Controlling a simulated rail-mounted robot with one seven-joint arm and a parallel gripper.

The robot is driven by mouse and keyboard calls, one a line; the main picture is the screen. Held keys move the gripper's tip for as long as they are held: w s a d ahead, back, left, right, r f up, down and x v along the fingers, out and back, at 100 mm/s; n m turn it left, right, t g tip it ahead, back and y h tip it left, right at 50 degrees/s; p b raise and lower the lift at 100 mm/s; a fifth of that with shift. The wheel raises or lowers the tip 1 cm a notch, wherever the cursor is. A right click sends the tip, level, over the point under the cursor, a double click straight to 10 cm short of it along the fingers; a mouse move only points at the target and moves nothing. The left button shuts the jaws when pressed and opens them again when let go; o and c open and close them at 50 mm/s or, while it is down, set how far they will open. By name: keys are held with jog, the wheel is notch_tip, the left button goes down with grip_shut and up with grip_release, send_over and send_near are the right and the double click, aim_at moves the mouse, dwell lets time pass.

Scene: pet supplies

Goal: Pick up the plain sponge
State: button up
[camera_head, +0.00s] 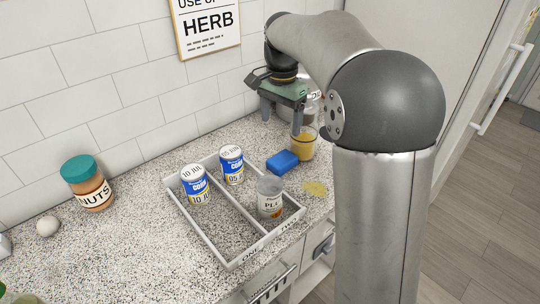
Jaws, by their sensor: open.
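A plain blue block (282,162), which looks like the sponge, lies flat on the speckled counter just right of the tray. A flat yellow patch (315,188) lies on the counter in front of it; I cannot tell if it is a sponge or a stain. My gripper (281,125) is open and empty, pointing down with its two fingers apart. It hangs above and behind the blue block, near the tiled wall, and does not touch it.
A two-part grey tray (245,213) holds two blue-and-white cans (196,185) (231,164) and a labelled jar (269,197). A glass with yellow contents (302,146) stands close behind the blue block. A nut jar (87,184) and an egg-like object (47,226) are at left.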

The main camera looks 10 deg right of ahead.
jog(key=w, duration=0.3)
jog(key=m, duration=0.1)
send_over(279, 160)
jog(key=f, duration=1.1)
jog(key=shift+w+a, duration=0.25)
jog(key=shift+a, duration=0.05)
jog(key=shift+s+d+f+p, duration=0.2)
jog(key=shift+f+p, duration=0.15)
jog(key=shift+f, duration=1.05)
jog(key=shift+s+d+f+p, duration=0.15)
jog(key=shift+f+p, duration=0.15)
jog(key=shift+f, duration=1.1)
jog(key=shift+w, duration=0.1)
jog(key=c, duration=1.1)
